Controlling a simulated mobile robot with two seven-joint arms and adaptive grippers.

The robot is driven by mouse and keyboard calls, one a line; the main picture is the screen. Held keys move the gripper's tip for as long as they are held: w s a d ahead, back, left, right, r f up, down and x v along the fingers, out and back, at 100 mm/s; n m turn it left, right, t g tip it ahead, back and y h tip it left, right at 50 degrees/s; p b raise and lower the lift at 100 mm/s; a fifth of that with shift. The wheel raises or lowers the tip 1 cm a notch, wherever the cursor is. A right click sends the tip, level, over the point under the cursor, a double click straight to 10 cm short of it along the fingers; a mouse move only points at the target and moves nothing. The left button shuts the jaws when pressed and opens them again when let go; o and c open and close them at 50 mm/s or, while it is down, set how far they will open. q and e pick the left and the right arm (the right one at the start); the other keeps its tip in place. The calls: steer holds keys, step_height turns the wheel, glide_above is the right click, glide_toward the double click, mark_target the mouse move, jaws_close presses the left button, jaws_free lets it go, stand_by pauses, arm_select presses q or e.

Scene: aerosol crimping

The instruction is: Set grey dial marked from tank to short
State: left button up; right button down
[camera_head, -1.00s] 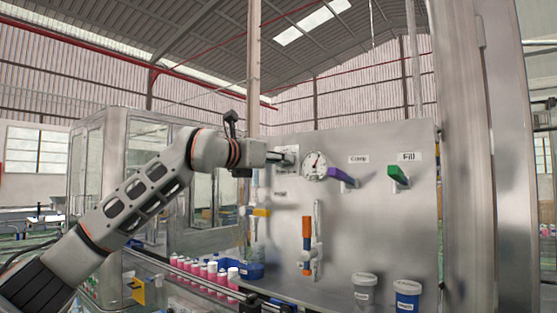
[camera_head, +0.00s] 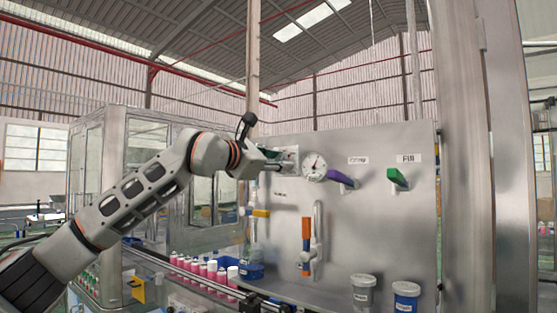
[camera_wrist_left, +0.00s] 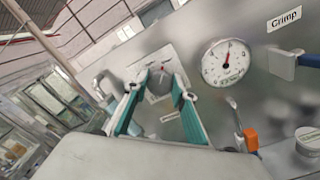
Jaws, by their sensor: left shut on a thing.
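The grey dial (camera_wrist_left: 160,82) is on a pale plate on the steel panel, with a small red mark near its top. Its printed markings are too small to read. My left gripper (camera_wrist_left: 164,84) is shut on the dial, one teal finger on each side. In the head view the left gripper (camera_head: 277,161) is at the panel's upper left, just left of the round gauge (camera_head: 314,168), and hides the dial. The wrist view is tilted. My right gripper is not in view.
The gauge (camera_wrist_left: 227,61) is close to the right of the gripper. A purple lever (camera_head: 342,178) and a green lever (camera_head: 398,178) sit farther right. An orange-handled valve (camera_head: 306,232) is below. Pink bottles (camera_head: 211,270) stand lower left, and two cups at lower right.

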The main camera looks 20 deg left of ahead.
arm_select(q)
steer(key=shift+m, duration=0.5)
steer(key=o, duration=1.1)
steer(key=v, duration=1.2)
steer(key=shift+d, duration=0.1)
